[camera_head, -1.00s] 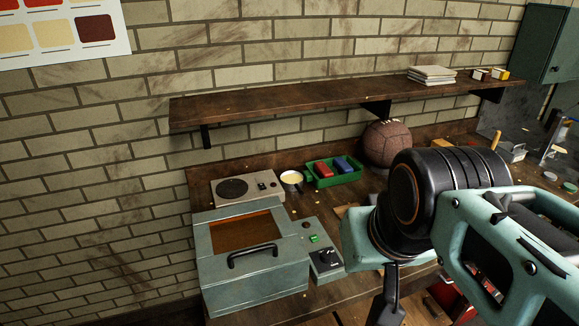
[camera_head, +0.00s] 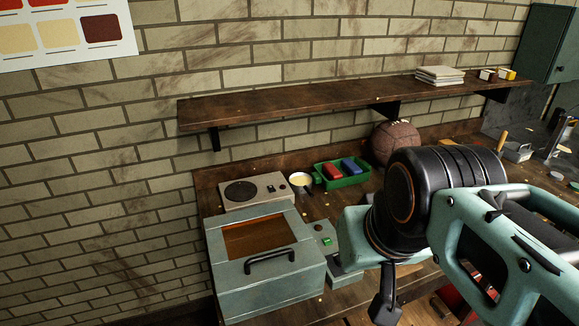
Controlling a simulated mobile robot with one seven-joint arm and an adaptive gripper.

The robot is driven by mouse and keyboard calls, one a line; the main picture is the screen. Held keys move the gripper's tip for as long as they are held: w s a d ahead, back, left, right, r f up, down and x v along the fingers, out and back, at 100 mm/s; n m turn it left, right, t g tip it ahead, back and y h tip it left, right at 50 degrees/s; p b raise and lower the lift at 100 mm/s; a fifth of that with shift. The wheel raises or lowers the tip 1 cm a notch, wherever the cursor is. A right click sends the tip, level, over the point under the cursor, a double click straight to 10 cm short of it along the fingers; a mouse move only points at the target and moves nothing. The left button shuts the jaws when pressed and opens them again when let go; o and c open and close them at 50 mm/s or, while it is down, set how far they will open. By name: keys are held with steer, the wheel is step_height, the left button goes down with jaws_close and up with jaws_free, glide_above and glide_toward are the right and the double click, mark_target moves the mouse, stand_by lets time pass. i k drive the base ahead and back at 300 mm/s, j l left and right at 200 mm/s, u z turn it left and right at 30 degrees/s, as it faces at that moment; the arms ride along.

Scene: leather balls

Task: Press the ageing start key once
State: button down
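The ageing box (camera_head: 265,285), a grey-green metal cabinet with a window and a black handle, stands on the bench at lower left. Its lid is down. On its right is a narrow control panel (camera_head: 343,279) with a small green key (camera_head: 327,241), likely the ageing start key. My arm hides the panel's right part, and the black knob is not visible now. My gripper (camera_head: 386,298) is the dark part hanging below my wrist, right of the panel in the picture. It appears apart from the key. Its fingers are not clear enough to judge.
Behind the box are a hotplate (camera_head: 254,191), a small pan (camera_head: 300,181) and a green tray (camera_head: 343,174) with red and blue blocks. A brown leather ball (camera_head: 396,144) sits farther right. A wooden shelf (camera_head: 290,109) runs above the bench.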

mark_target(327, 241)
steer(key=i+j, duration=0.1)
steer(key=j, duration=0.25)
steer(key=i+j, duration=0.1)
steer(key=j, duration=0.2)
steer(key=z, duration=1.95)
steer(key=i+l+z, duration=0.4)
steer(key=k+j+u, duration=0.4)
